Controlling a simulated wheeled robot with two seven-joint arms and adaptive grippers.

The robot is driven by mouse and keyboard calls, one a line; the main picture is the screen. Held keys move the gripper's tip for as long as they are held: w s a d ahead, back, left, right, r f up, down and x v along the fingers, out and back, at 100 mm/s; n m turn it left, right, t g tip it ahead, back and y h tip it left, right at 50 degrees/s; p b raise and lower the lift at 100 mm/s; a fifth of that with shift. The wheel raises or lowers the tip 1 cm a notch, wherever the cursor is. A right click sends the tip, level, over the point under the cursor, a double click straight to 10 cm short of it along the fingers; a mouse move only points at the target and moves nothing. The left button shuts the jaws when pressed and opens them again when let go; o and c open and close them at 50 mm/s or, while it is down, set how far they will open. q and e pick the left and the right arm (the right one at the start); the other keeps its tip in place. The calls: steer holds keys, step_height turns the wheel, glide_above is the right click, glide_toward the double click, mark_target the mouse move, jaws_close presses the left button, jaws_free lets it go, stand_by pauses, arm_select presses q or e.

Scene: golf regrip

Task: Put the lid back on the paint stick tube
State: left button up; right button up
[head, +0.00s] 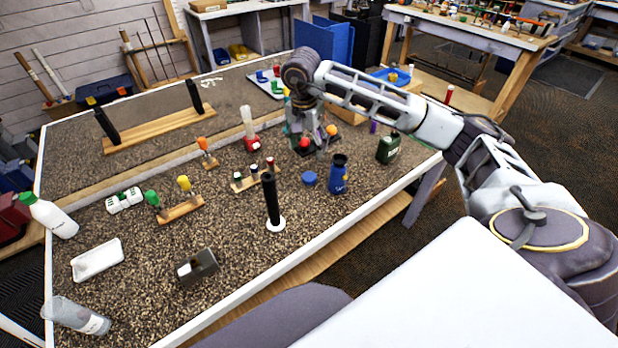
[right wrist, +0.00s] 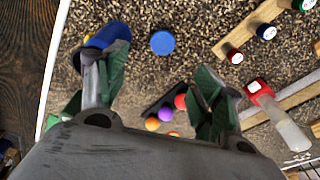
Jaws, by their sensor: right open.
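The blue tube (head: 338,178) stands upright near the table's front right edge, with a dark open-looking top. A round blue lid (head: 309,178) lies flat on the table just left of it. My right gripper (head: 307,138) is open and empty, beyond the lid and tube, over a rack of coloured balls. In the right wrist view its spread green-padded fingers (right wrist: 160,85) frame the balls. There the lid (right wrist: 162,43) lies clear of both fingers. The tube (right wrist: 110,35) shows beside the left-hand finger, partly hidden by it; contact cannot be told. My left gripper is out of view.
A dark green bottle (head: 388,149) stands right of the tube. A clear bottle with a red base (head: 251,143) and small wooden racks (head: 181,211) stand farther left. Gravel-textured surface around the lid is clear.

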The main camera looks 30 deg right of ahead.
glide_above(309, 176)
steer(key=f, duration=0.7)
steer(key=shift+s+a+f, duration=0.15)
steer(key=shift+s+f, duration=0.1)
steer(key=shift+s, duration=0.1)
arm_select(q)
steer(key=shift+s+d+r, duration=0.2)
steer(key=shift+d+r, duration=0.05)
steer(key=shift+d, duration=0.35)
arm_select(e)
steer(key=shift+f, duration=0.55)
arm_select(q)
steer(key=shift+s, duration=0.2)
arm_select(e)
steer(key=shift+f+p, duration=0.4)
steer(key=shift+f, duration=0.2)
steer(key=f, duration=0.2)
steer(key=shift+w+f+p, duration=0.2)
steer(key=shift+f+p, duration=0.1)
steer(key=shift+f, duration=0.65)
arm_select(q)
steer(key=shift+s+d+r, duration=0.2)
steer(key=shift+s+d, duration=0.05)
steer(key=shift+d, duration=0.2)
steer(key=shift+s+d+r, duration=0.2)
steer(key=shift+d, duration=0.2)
